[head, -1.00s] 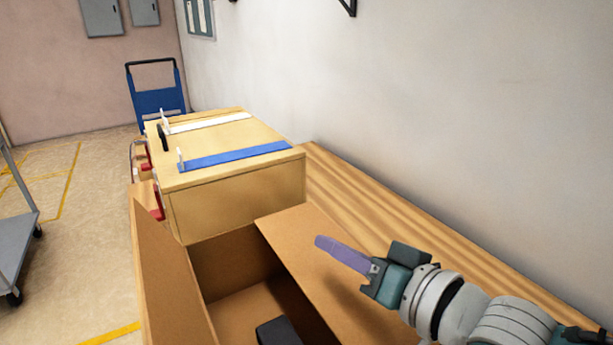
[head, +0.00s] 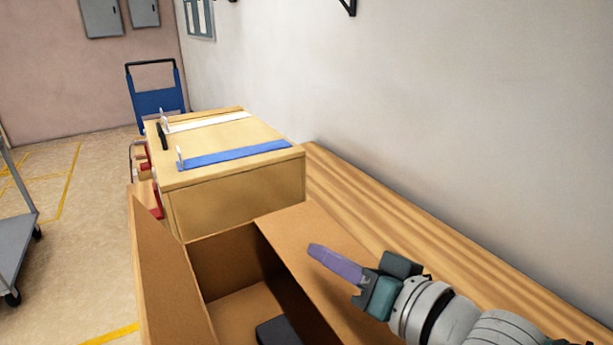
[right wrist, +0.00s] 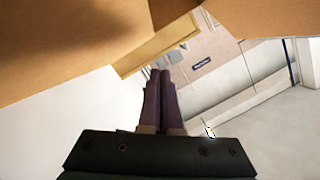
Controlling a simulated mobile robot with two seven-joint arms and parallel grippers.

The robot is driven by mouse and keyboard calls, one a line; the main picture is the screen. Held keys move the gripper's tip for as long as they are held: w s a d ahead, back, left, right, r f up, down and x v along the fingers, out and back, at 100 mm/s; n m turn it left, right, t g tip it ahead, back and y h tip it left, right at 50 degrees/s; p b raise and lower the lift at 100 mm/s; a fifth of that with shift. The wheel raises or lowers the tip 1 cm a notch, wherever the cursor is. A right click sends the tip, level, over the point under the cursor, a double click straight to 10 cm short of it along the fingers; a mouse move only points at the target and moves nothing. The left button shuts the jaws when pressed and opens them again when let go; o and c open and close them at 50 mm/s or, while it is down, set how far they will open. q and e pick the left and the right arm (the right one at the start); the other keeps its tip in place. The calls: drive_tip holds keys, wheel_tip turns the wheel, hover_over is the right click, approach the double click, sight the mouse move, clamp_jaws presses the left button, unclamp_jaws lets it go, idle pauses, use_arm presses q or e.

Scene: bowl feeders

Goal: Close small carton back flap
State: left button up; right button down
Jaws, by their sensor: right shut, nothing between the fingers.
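The open brown carton (head: 235,310) stands on the wooden bench, cut off by the lower edge of the head view. One flap (head: 170,270) rises steeply on its left. Another flap (head: 305,235) slopes outward on its right. No separate flap shows at the far side, beside the wooden box. My right gripper (head: 318,251) has purple fingers, shut and empty, over or beside the right flap; I cannot tell whether they touch it. In the right wrist view the closed fingers (right wrist: 160,85) point toward cardboard (right wrist: 70,45) along the top. My left gripper is not in view.
A wooden box (head: 235,200) with a blue strip and a white strip stands just behind the carton. A dark object (head: 275,332) shows inside the carton. Bare bench (head: 400,235) runs along the wall at right. A grey cart (head: 15,235) stands at far left.

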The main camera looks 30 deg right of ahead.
drive_tip(key=shift+r+p, duration=0.3)
drive_tip(key=shift+r, duration=0.1)
drive_tip(key=s+r+n+g+h+p, duration=0.25)
drive_tip(key=s+g, duration=0.35)
drive_tip(key=s, duration=0.6)
drive_tip(key=s+r+n+g+h+p, duration=0.1)
drive_tip(key=s+r+n+g, duration=0.4)
drive_tip(key=s, duration=0.6)
wheel_tip(320, 180, up, 30)
drive_tip(key=p, duration=3.3)
drive_tip(key=shift+s+r+m+g, duration=0.15)
drive_tip(key=shift+s+m+g, duration=0.05)
drive_tip(key=shift+m+g, duration=0.2)
